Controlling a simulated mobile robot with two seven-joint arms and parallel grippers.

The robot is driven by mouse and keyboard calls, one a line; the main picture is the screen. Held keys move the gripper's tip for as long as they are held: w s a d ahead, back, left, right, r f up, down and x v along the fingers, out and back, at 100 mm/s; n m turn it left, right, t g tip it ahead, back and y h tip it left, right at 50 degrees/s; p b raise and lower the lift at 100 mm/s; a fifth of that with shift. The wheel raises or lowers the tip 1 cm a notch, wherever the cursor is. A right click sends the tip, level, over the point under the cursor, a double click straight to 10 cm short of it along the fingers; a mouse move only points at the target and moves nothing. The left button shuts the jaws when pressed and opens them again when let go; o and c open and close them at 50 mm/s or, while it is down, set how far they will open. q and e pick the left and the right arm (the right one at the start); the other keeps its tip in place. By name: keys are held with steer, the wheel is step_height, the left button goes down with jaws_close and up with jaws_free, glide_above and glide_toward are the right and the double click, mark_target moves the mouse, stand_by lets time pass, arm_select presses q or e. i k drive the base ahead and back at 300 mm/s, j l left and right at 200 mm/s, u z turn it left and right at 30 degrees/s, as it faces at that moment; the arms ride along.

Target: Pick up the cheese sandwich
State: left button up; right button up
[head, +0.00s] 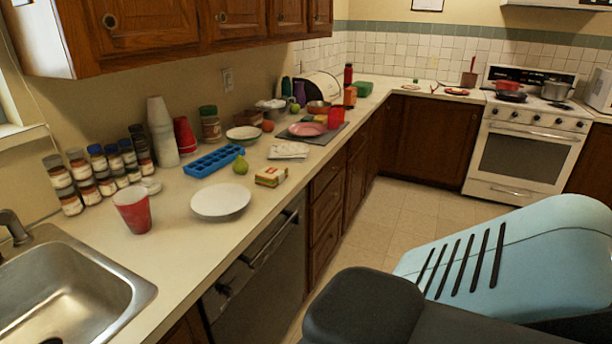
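I cannot pick out a cheese sandwich for certain. A small block-shaped item with white, yellow and red-brown colouring (271,176) lies near the counter's front edge, right of a white plate (221,200). It could be a packet or the sandwich; it is too small to tell. A flat whitish item (288,150) lies just behind it, also unclear. Neither of my grippers is in view. Only a light blue and black part, likely my own arm, fills the lower right.
A steel sink (75,290) is at the lower left. A red cup (133,211), blue ice tray (214,161), pear (240,165) and several jars (95,175) crowd the counter (185,250). A pink plate (307,129) is farther back. The floor (415,195) right of the counter is clear.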

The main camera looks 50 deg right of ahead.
mark_target(272, 176)
steer(key=z, duration=1.5)
steer(key=i+l+z, duration=0.5)
steer(key=i+z, duration=0.2)
steer(key=i, duration=0.15)
